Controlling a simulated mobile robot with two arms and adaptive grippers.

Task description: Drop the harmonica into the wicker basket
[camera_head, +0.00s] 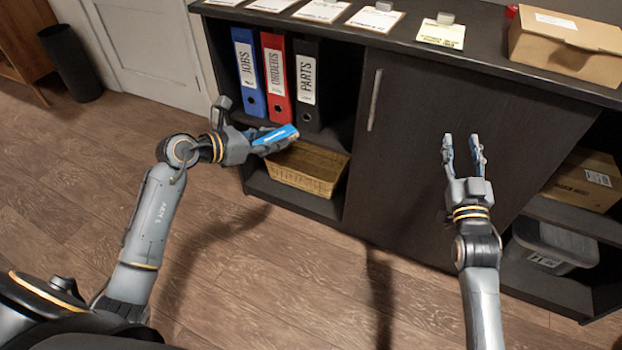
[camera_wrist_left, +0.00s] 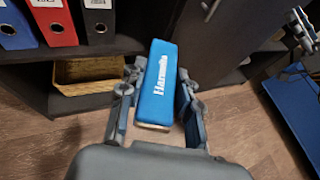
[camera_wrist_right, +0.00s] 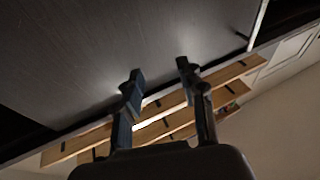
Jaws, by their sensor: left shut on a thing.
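The harmonica (camera_head: 276,134) is a blue box with white lettering. My left gripper (camera_head: 268,145) is shut on it. In the left wrist view the harmonica (camera_wrist_left: 158,85) stands between the two fingers (camera_wrist_left: 155,100). The wicker basket (camera_head: 305,175) sits on the lower shelf of the cabinet, under the binders. In the head view the held harmonica is in front of and above the basket's upper left part, hiding some of it. The basket (camera_wrist_left: 88,88) also shows behind the left finger in the left wrist view. My right gripper (camera_head: 463,155) is open and empty before the cabinet door.
Blue, red and black binders (camera_head: 275,80) stand on the shelf above the basket. The closed cabinet door (camera_head: 450,120) has a vertical handle. A cardboard box (camera_head: 570,45) and papers lie on top. A grey bin (camera_head: 550,245) stands in the right bay. The wooden floor in front is clear.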

